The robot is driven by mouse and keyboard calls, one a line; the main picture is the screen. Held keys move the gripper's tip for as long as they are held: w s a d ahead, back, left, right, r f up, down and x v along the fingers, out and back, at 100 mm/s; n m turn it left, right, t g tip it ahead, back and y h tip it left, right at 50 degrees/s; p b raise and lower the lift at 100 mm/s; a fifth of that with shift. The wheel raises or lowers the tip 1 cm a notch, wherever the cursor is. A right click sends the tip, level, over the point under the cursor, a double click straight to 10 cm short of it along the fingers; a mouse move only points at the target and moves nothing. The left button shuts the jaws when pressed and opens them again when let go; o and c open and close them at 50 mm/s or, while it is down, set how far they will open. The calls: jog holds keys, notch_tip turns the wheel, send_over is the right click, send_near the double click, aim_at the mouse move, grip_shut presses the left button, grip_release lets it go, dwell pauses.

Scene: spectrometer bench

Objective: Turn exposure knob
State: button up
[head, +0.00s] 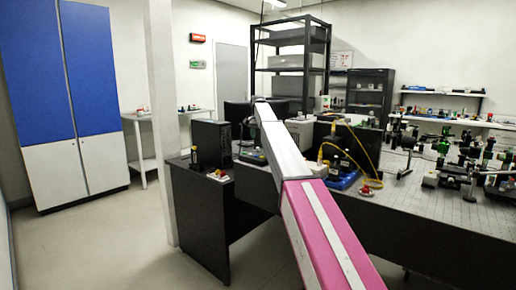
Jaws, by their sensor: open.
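No exposure knob can be made out in the head view; the devices on the bench are too small and partly covered by my arm. A light-coloured box (301,133) stands on the bench just right of my arm, and I cannot tell if it carries a knob. My pink and white arm reaches from the bottom right up toward the bench. My gripper cannot be seen beyond the arm's far end.
A dark desk (208,215) with a black computer case (211,145) stands left of my arm. An optical table (430,206) crowded with mounts fills the right. A white pillar (163,120) and blue-white cabinet (80,185) stand left. The floor (110,245) at left is clear.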

aim_at(258, 149)
notch_tip(258, 149, down, 7)
jog(key=shift+r, duration=0.2)
grip_shut()
